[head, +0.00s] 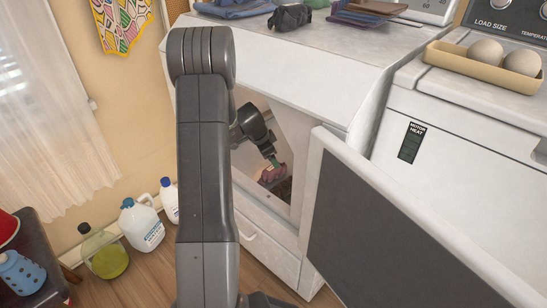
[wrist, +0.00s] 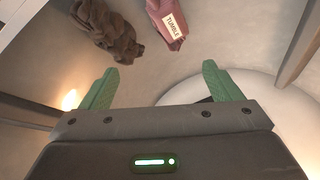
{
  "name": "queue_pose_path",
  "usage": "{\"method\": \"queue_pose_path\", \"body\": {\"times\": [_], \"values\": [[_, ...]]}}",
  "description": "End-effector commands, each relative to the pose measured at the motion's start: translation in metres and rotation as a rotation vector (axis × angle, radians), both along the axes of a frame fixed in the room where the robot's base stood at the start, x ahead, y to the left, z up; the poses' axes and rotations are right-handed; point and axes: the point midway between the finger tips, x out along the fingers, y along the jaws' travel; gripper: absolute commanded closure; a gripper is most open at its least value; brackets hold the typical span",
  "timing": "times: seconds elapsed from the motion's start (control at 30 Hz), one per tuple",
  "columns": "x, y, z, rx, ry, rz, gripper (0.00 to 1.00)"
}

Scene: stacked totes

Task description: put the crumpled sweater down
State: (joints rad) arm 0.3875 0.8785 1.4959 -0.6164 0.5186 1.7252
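My gripper (wrist: 160,72) reaches through the open front of the white machine (head: 285,75). Its two green fingers stand wide apart in the wrist view with nothing between them; it also shows in the head view (head: 274,161). Beyond the fingertips lie a brown crumpled cloth (wrist: 105,30), at the upper left, and a pink cloth (wrist: 172,22) with a label reading TUMBLE. The pink cloth also shows just below the fingers in the head view (head: 271,175). I cannot tell for certain which of these is the sweater.
The open door (head: 385,235) stands to the right of the opening. A tray (head: 480,68) with pale balls sits on the right machine. Bottles (head: 142,225) stand on the floor at left.

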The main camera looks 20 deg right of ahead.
Motion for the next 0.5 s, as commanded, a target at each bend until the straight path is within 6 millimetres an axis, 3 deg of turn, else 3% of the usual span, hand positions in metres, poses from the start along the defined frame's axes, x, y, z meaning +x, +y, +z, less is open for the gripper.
{"method": "queue_pose_path", "body": {"times": [0.03,0.2,0.5], "values": [[-0.002,0.004,0.013,0.0,-0.003,0.001,0.15],[-0.006,0.014,0.033,0.0,-0.001,0.001,0.15],[-0.008,0.018,0.04,0.0,0.0,0.0,0.15]]}}
